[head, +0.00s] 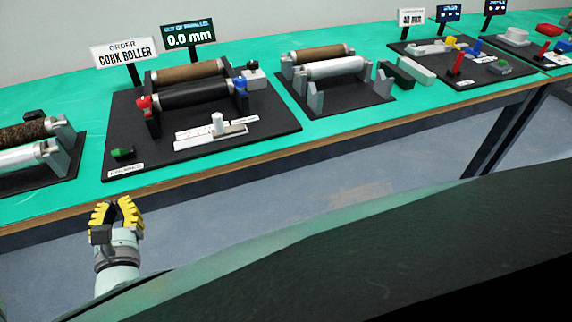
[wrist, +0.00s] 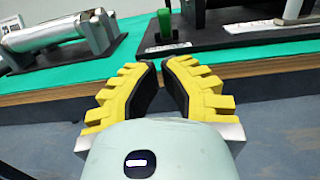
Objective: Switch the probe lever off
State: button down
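A small lever with a green part and a dark end (head: 122,153) stands at the front left corner of a black board (head: 255,140), behind a small white label whose print I cannot read clearly. I take it for the probe lever. In the wrist view the green lever (wrist: 165,26) stands upright, straight beyond my fingertips. My gripper (head: 116,203) has yellow ribbed fingers with dark pads. It is below and in front of the table edge, apart from the lever. In the wrist view its fingertips (wrist: 160,63) have a narrow gap with nothing between them.
The board carries two rollers (head: 190,93), a slider with a white knob (head: 217,124), and signs reading "CORK ROLLER" (head: 124,54) and "0.0 mm" (head: 188,35). Another roller stand (head: 35,145) is at left. The wooden table edge (head: 155,188) lies between my gripper and the board.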

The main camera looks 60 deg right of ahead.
aim_at(123, 179)
jog(key=shift+w+d, duration=0.1)
jog(key=p+x, duration=0.2)
jog(key=x, duration=0.7)
jog(key=shift+w+d, duration=0.3)
jog(key=shift+r+p, duration=0.15)
jog(key=shift+p, duration=0.25)
jog(key=shift+a+r+p, duration=0.1)
jog(key=shift+r+p, duration=0.05)
jog(key=shift+p, duration=0.15)
jog(key=shift+w+g, duration=0.15)
jog(key=shift+g, duration=0.15)
jog(key=shift+r+g+y+p, duration=0.3)
jog(key=shift+y+p, duration=0.1)
jog(key=shift+p, duration=0.6)
